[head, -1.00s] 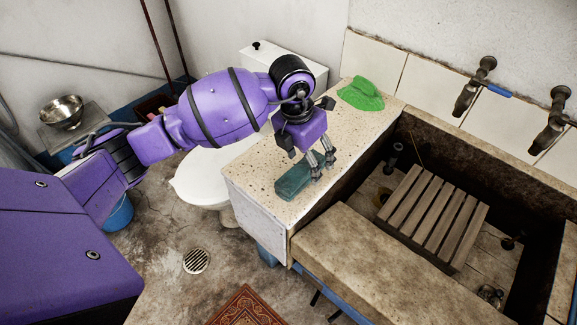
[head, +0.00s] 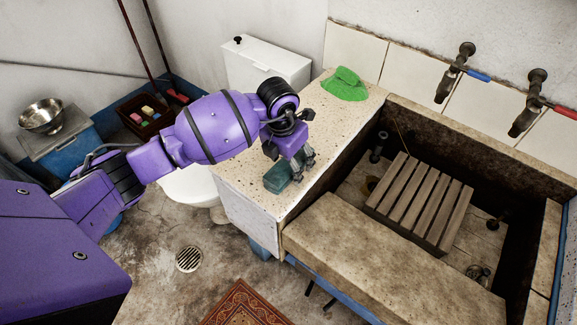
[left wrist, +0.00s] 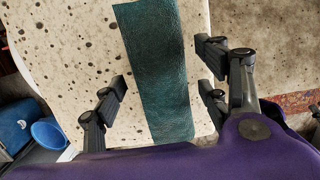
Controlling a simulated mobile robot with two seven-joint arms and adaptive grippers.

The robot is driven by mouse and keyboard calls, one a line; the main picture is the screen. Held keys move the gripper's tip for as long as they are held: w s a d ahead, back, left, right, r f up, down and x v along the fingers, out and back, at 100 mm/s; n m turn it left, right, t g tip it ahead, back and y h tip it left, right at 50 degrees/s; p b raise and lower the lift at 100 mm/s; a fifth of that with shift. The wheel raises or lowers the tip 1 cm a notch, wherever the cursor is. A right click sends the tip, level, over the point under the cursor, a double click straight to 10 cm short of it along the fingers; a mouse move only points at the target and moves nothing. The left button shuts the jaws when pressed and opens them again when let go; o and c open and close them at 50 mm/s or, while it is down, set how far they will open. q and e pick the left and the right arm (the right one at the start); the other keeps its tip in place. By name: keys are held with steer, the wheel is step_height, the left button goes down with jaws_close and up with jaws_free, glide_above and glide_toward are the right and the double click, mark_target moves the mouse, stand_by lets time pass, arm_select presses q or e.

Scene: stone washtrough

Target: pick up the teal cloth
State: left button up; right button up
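The teal cloth (head: 278,179) lies as a folded strip on the speckled stone counter (head: 243,181) beside the trough. My left gripper (head: 297,163) is low over the cloth's far right part in the head view. In the left wrist view the cloth (left wrist: 158,62) runs between the spread fingers of the left gripper (left wrist: 162,82), with bare counter showing on both sides. The fingers are open and do not appear to press on it. The wrist partly hides the cloth in the head view. My right gripper is not in view.
A green cloth (head: 344,84) lies farther back on the counter. To the right is the stone trough (head: 390,262) with a wooden slatted rack (head: 420,202) inside and taps (head: 455,72) above. A white toilet (head: 190,187) stands behind my left arm.

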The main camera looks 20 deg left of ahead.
arm_select(q)
steer(key=c, duration=1.2)
steer(key=shift+r, duration=0.15)
